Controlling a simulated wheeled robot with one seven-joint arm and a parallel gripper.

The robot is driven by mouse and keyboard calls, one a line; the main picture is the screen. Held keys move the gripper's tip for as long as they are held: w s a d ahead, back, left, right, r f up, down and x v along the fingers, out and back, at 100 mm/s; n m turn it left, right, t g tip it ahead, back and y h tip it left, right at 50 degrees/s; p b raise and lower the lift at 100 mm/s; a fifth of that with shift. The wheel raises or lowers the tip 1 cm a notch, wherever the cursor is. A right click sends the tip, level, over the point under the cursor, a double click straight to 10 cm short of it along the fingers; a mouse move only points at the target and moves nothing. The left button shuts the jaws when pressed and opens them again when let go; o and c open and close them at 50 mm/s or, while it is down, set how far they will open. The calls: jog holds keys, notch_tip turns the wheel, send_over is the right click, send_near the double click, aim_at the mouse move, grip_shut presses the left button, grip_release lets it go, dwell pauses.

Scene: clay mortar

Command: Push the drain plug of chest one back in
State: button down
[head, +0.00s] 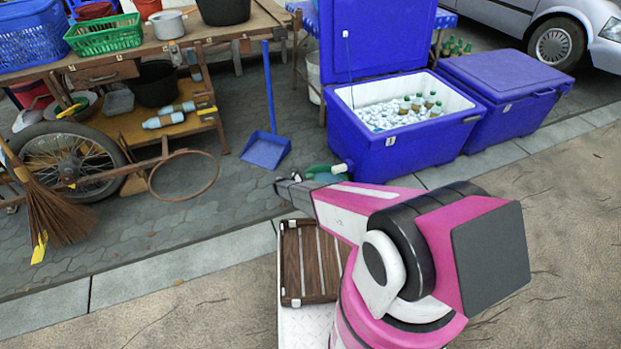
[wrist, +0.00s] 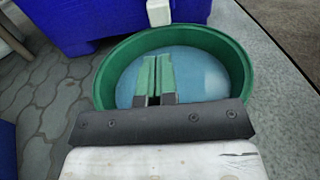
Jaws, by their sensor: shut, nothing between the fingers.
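An open blue chest (head: 410,140) holds ice and several bottles. A closed blue chest (head: 505,90) stands beside it on the right. Their small labels are too small to read. A white drain plug (head: 340,169) sticks out low at the open chest's left end; in the wrist view the white plug (wrist: 158,12) shows at the top, against the blue wall. A green basin (wrist: 240,80) with water lies below it. My gripper (wrist: 156,58) is shut and empty, over the basin, apart from the plug, which is ahead of the fingertips. How far the plug is seated is unclear.
A green basin (head: 325,175) is partly hidden behind my arm. A blue dustpan (head: 266,150) stands on the paving to the left. A wooden workbench (head: 140,55) and a wheel (head: 65,160) are farther left. The kerb and pavement right of the chests are clear.

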aim_at(332, 171)
jog(key=x, duration=1)
jog(key=shift+w+d, duration=0.1)
jog(key=shift+d, duration=0.3)
jog(key=shift+x, duration=1.65)
jog(key=shift+w+d, duration=0.1)
jog(key=v, duration=1.4)
jog(key=shift+a, duration=0.3)
